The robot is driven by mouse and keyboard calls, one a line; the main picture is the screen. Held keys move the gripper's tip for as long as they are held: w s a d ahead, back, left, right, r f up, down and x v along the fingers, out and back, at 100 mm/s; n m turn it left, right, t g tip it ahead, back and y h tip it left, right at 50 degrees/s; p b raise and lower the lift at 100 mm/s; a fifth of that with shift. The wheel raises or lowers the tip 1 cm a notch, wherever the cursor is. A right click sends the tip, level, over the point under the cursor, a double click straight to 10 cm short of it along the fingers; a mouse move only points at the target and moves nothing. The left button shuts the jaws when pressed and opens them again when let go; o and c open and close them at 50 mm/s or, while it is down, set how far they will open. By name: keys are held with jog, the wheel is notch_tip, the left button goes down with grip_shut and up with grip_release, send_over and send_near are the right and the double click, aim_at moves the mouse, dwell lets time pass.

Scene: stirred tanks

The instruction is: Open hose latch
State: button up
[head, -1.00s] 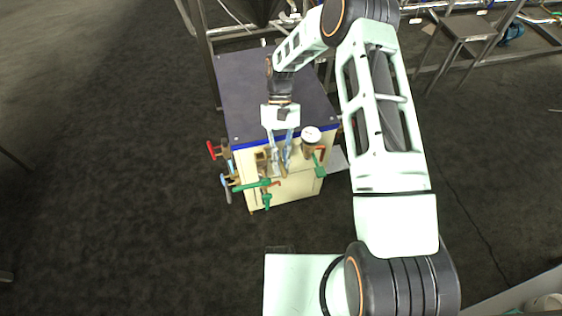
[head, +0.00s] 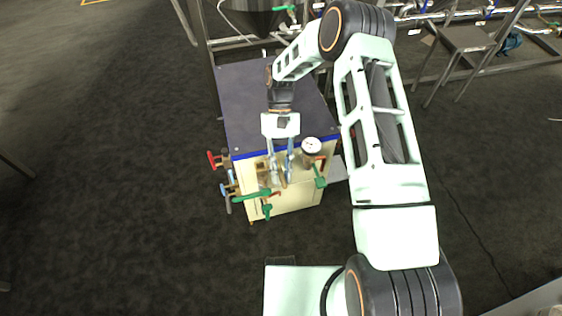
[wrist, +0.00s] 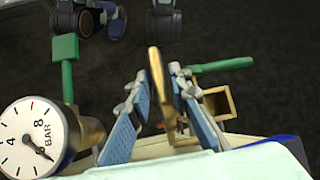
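A brass bar (wrist: 157,82), which looks like the hose latch, stands upright between my fingers in the wrist view. In the head view it shows as a small tan piece (head: 283,180) on the front of the cream cabinet (head: 296,197). My gripper (head: 282,170) points down at this front face. Its two blue-padded fingers (wrist: 155,98) are apart, one on each side of the bar. A gap shows on the left of the bar; on the right the finger is close, and I cannot tell whether it touches. The bar's lower end is partly hidden.
A pressure gauge (wrist: 32,138) stands close left of the fingers in the wrist view. Green-handled valves (head: 252,194) and a red handle (head: 213,159) stick out of the cabinet. A square brass opening (wrist: 218,103) is right of the fingers.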

jog(key=v, duration=1.1)
jog(key=shift+w+r, duration=0.25)
jog(key=shift+w, duration=0.05)
